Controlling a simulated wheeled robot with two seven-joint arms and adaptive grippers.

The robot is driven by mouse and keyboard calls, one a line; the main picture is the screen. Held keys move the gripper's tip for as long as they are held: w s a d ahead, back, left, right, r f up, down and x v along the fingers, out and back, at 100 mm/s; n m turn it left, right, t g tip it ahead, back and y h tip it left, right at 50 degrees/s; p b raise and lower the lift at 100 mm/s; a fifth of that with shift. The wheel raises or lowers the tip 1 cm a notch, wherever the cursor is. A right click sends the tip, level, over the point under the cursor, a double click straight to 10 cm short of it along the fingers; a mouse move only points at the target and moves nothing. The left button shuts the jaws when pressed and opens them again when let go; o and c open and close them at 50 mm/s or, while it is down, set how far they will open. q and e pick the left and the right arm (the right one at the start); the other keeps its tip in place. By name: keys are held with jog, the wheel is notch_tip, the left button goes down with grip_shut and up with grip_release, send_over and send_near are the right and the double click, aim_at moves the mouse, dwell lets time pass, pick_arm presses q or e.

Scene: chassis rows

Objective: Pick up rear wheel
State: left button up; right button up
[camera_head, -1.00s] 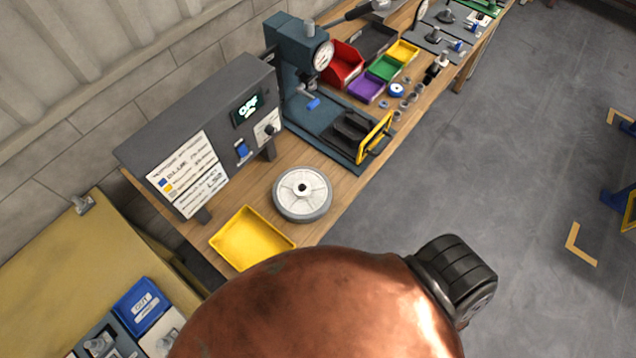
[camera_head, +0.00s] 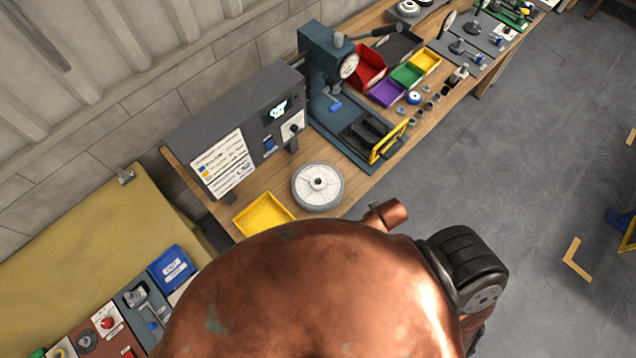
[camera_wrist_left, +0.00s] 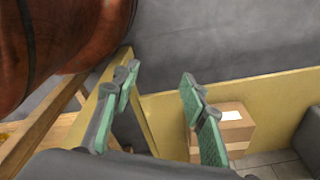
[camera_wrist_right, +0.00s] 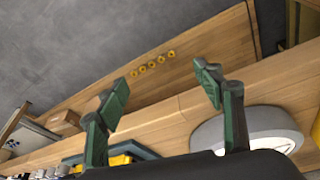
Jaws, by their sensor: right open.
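A wheel (camera_head: 318,187) with a pale hub and grey tyre lies flat on the wooden bench in the head view. What appears to be this wheel (camera_wrist_right: 246,130) also shows at lower right in the right wrist view, partly cut off by my gripper body. My right gripper (camera_wrist_right: 165,88) is open and empty, its green fingers wide apart; the wheel is behind and beside its right finger. My left gripper (camera_wrist_left: 158,95) is open and empty, away from the bench top. Neither gripper's fingers show in the head view.
A yellow tray (camera_head: 264,215) sits left of the wheel, a grey control box (camera_head: 240,130) behind it, and a blue press (camera_head: 330,85) with a yellow guard to its right. Coloured bins (camera_head: 387,92) stand farther along. A cardboard box (camera_wrist_left: 228,130) shows in the left wrist view.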

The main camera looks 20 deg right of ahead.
jog(key=w+a+r+t+p, duration=0.15)
jog(key=w+r, duration=0.25)
jog(key=r, duration=0.5)
jog(key=w+a+r+n+t+y, duration=0.1)
jog(key=w+a+r+n+y, duration=0.25)
jog(key=w+a, duration=0.4)
jog(key=w+a+r+n+y, duration=0.2)
jog(key=w+a+r+n, duration=0.15)
jog(key=a, duration=0.65)
jog(key=g+p, duration=0.1)
jog(key=g, duration=0.1)
send_near(320, 181)
jog(key=shift+n+t+h, duration=0.25)
jog(key=shift+n+h, duration=0.15)
jog(key=shift+h, duration=0.05)
jog(key=a+f, duration=0.1)
jog(key=w+a+f+p, duration=0.1)
jog(key=a+f, duration=0.2)
jog(key=a, duration=0.1)
jog(key=shift+w+f, duration=0.35)
pick_arm(q)
jog(key=r, duration=0.2)
jog(key=s+r, duration=0.1)
jog(key=r, duration=0.1)
jog(key=shift+r, duration=0.2)
pick_arm(e)
jog(key=shift+c, duration=0.2)
grip_shut()
